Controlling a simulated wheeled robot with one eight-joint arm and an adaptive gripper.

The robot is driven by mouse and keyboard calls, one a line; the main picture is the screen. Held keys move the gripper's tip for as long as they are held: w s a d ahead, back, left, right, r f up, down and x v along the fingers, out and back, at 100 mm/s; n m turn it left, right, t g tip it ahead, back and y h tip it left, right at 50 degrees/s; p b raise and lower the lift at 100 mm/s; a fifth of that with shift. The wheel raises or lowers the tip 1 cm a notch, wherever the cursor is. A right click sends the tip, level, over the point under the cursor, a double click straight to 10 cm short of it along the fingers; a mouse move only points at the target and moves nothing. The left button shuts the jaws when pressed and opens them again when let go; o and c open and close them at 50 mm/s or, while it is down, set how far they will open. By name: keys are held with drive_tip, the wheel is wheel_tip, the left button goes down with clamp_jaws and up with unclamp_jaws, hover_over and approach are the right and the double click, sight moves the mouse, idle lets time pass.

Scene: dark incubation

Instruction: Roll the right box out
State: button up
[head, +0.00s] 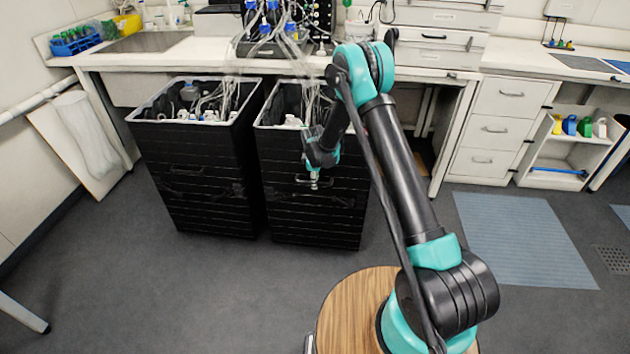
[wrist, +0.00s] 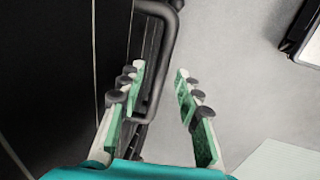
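The right box (head: 308,215) is a tall black ribbed bin with cables and white items in its open top. It stands on the floor partly under the bench. My gripper (head: 315,184) is at its front face, near handle height. In the wrist view my gripper (wrist: 160,74) is open, with green-padded fingers. A dark bar handle (wrist: 166,62) on the black box face (wrist: 55,70) appears between the fingers, closer to the left one. I cannot tell whether they touch. My arm hides part of the box's right upper side.
A similar black left box (head: 205,190) stands close beside it. The bench (head: 140,62) is above and behind, with white drawers (head: 495,130) to the right. A blue-grey mat (head: 520,235) lies on the right floor. The floor before the boxes (head: 220,280) is clear.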

clamp_jaws()
idle(0.6)
